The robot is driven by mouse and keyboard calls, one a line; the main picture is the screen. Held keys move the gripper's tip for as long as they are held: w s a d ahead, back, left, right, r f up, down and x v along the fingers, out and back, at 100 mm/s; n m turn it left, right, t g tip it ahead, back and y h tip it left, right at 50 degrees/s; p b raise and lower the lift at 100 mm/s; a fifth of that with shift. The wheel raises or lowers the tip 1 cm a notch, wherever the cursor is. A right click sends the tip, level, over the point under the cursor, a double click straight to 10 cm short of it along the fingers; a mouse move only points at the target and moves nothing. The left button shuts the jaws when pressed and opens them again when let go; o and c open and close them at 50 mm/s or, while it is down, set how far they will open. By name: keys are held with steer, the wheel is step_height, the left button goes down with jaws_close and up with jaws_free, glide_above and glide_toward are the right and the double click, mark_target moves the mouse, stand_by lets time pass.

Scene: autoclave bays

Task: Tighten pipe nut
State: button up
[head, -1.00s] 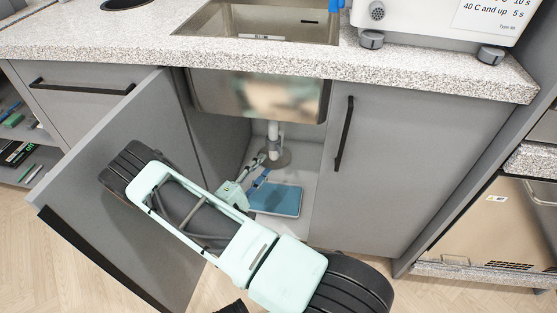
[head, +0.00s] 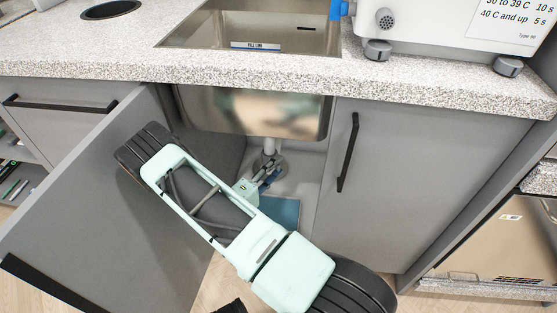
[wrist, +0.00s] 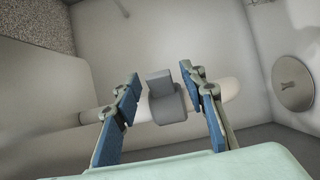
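The grey pipe nut (wrist: 167,103), with a raised block on it, sits around a white pipe (wrist: 228,92) in the wrist view. My gripper (wrist: 169,88) is open, with one blue-padded finger on each side of the nut. Gaps show between the nut and both pads, so I see no grip on it. In the head view my gripper (head: 268,178) reaches into the open cabinet under the sink, beside the white drain pipe (head: 269,146). The nut is too small and covered to make out in the head view.
The open cabinet door (head: 105,205) stands left of my arm. The closed right door (head: 415,180) borders the opening. The sink basin (head: 250,108) hangs above. A blue mat or tray (head: 283,211) lies on the cabinet floor. A round disc (wrist: 292,84) shows on the right.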

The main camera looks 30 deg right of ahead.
steer(key=shift+w+d, duration=0.25)
steer(key=shift+d, duration=0.3)
steer(key=shift+c, duration=0.5)
jaws_close()
steer(key=shift+r+t, duration=0.1)
steer(key=shift+t, duration=0.2)
steer(key=shift+w+d+n+t+y+p, duration=0.2)
steer(key=shift+d+n+t+y+p, duration=0.25)
steer(key=shift+n+t+y+p, duration=0.85)
steer(key=shift+w+d+n+t+y+p, duration=0.15)
steer(key=shift+d+n+t+y+p, duration=0.35)
steer(key=shift+n+t+y+p, duration=0.75)
steer(key=shift+w+d+n+t+y+p, duration=0.2)
steer(key=shift+d+n+t+y+p, duration=0.25)
steer(key=shift+n+t+y+p, duration=0.85)
steer(key=shift+y+p, duration=0.25)
steer(key=shift+p, duration=0.15)
